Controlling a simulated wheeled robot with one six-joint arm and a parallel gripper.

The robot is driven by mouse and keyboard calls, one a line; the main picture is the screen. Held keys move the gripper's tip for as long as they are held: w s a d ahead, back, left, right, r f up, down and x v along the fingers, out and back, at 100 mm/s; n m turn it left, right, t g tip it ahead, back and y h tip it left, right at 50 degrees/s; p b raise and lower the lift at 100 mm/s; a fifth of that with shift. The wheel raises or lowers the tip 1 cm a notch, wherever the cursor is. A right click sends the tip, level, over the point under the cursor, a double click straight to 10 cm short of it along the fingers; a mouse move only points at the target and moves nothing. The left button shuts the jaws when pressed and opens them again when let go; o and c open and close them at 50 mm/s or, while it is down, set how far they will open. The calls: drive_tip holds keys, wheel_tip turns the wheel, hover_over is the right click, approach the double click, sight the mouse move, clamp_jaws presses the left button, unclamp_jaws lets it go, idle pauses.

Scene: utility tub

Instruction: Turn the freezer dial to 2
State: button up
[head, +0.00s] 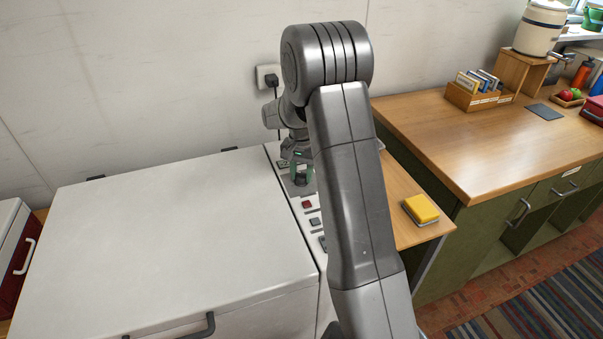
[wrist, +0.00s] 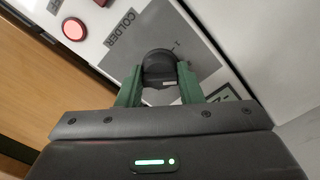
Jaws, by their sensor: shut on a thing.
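The freezer dial (wrist: 158,68) is a round black knob on a grey plate, seen in the wrist view at the centre. My gripper (wrist: 158,88) has its green fingers on both sides of the knob and is shut on it. In the head view my gripper (head: 302,172) reaches down onto the control panel, and my arm hides part of the panel. A "COLDER" label (wrist: 124,26) lies beside the plate. A small tick mark shows near the knob's far edge. The knob's pointer and the setting numbers cannot be read clearly.
The white freezer lid (head: 170,225) is closed left of the panel. A red round light (wrist: 74,30) and a red switch (head: 307,204) sit on the panel. A yellow sponge (head: 421,208) lies on the wooden surface to the right. A wall socket (head: 268,78) is behind.

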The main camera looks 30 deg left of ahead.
sight(301, 173)
drive_tip(key=o, duration=1)
drive_tip(key=shift+r, duration=0.1)
wheel_tip(301, 173, up, 14)
drive_tip(key=shift+f+b, duration=0.15)
drive_tip(key=shift+b, duration=0.25)
drive_tip(key=shift+f, duration=0.15)
wheel_tip(301, 173, down, 14)
drive_tip(key=shift+r+p, duration=0.15)
drive_tip(key=shift+p, duration=0.25)
